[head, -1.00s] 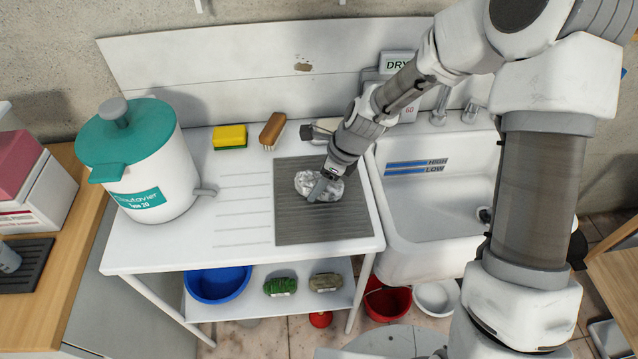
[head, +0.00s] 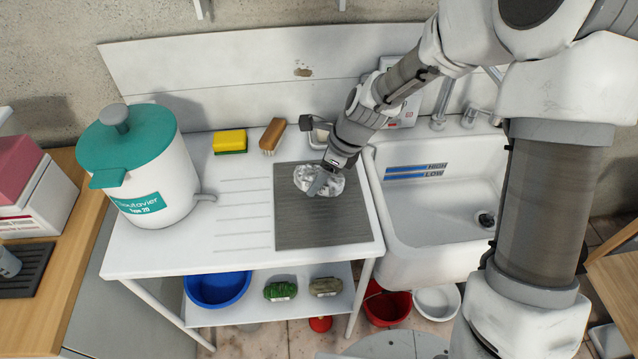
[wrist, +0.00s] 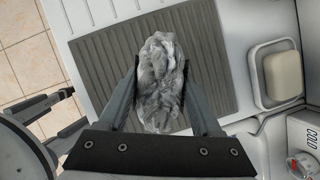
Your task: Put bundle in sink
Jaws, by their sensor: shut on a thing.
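The bundle (head: 320,180) is a crumpled, clear-grey plastic-looking wad. It is over the ribbed dark grey mat (head: 300,225) on the white drainboard, and I cannot tell whether it still touches the mat. My gripper (head: 322,184) is shut on it; in the wrist view the two fingers press the bundle (wrist: 160,82) from both sides. The white sink (head: 440,215) is just right of the drainboard, with blue HIGH and LOW lines on its back wall. My arm hides part of the sink's right side.
A teal-lidded pot (head: 140,160) stands on the drainboard's left. A yellow sponge (head: 230,141), a brush (head: 272,135) and a soap dish (wrist: 273,74) with soap lie along the back. The taps (head: 470,115) rise behind the sink. The sink's basin looks empty.

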